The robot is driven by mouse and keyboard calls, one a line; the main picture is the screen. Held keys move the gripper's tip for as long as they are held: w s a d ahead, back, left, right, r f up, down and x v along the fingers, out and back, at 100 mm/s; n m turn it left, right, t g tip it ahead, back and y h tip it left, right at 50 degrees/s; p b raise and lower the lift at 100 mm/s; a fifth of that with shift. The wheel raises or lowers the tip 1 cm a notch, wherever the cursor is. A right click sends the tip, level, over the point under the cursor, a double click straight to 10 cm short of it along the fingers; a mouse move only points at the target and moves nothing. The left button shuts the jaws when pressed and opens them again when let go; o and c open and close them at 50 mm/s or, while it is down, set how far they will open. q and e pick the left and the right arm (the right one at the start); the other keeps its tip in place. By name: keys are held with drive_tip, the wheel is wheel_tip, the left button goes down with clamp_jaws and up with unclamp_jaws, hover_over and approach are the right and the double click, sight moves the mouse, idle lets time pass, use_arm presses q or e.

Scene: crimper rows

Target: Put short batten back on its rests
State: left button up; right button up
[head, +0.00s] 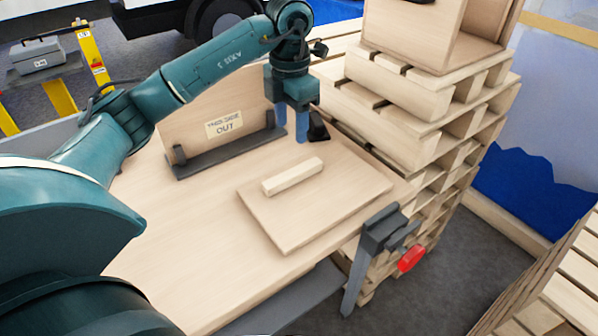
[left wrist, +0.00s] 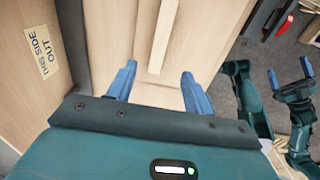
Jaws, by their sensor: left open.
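The short batten (head: 293,176) is a pale wooden bar lying flat on a light wooden board (head: 300,218) on the bench. My left gripper (head: 292,128) is open and empty above the bench, behind the batten and apart from it. In the left wrist view, the batten (left wrist: 163,35) shows ahead, between the lines of the two blue fingers (left wrist: 159,71). My right gripper (left wrist: 289,73) shows at the right of the left wrist view, with its blue fingers apart and nothing between them. I cannot make out which parts are the batten's rests.
A dark slotted holder (head: 225,152) with an upright wooden panel marked "THIS SIDE OUT" (head: 190,110) stands behind the board. A clamp with a red handle (head: 411,258) is on the bench's front right edge. Stacked pallets (head: 385,130) rise at the right. The bench's left front is clear.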

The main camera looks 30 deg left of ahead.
use_arm(q)
hover_over(293, 172)
drive_tip(key=f, duration=0.6)
drive_tip(key=shift+s+f, duration=0.1)
drive_tip(key=shift+s, duration=0.2)
drive_tip(key=shift+w+f+p, duration=0.15)
drive_tip(key=shift+f+p, duration=0.25)
drive_tip(key=shift+f, duration=1.2)
drive_tip(key=shift+w+f+p, duration=0.15)
drive_tip(key=shift+f+p, duration=0.2)
drive_tip(key=shift+f, duration=1.2)
clamp_jaws()
drive_tip(key=shift+r, duration=0.15)
